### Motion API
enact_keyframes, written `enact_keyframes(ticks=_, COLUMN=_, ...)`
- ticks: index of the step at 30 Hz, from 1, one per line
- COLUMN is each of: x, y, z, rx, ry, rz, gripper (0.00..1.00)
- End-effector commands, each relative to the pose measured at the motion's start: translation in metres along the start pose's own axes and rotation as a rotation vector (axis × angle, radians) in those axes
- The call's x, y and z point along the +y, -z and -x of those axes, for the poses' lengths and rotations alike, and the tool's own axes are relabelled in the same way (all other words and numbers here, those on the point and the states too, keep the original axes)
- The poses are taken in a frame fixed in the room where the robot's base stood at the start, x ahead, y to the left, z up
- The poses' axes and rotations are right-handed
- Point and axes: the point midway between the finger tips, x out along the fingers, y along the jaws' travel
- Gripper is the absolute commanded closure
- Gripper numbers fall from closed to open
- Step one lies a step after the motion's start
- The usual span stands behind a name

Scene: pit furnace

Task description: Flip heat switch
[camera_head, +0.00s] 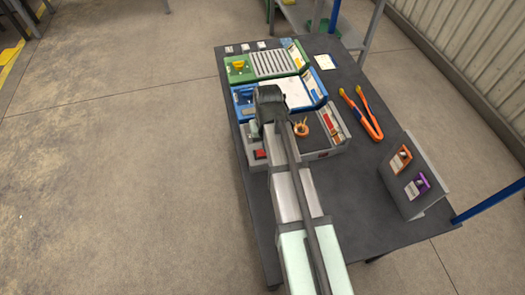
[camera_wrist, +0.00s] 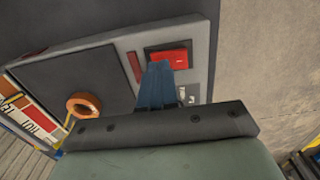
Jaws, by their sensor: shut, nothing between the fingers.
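The red rocker switch (camera_head: 261,154) sits in a dark frame at the near left corner of the grey furnace unit (camera_head: 322,155). In the wrist view the red switch (camera_wrist: 170,58) is just beyond my fingertips, and its lower part is partly covered by them. My gripper (camera_wrist: 158,66) is shut and empty, its bluish fingers pointing at the switch. I cannot tell whether they touch it. In the head view my gripper (camera_head: 254,132) is partly hidden by my wrist, over the left side of the grey unit.
An orange ring (camera_head: 301,130) sits on the grey unit. Blue (camera_head: 318,88) and green (camera_head: 240,76) units stand behind it. Orange tongs (camera_head: 364,113) lie to the right. A tilted panel (camera_head: 424,165) holds orange and purple items. The table's left edge is close to the switch.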

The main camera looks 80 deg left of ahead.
Motion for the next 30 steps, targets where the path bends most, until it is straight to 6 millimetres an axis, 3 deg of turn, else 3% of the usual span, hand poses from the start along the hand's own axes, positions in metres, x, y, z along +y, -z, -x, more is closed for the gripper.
enact_keyframes(ticks=30, x=0.0, y=0.0, z=0.059, rx=0.001, ry=0.0, rz=0.0, gripper=1.0)
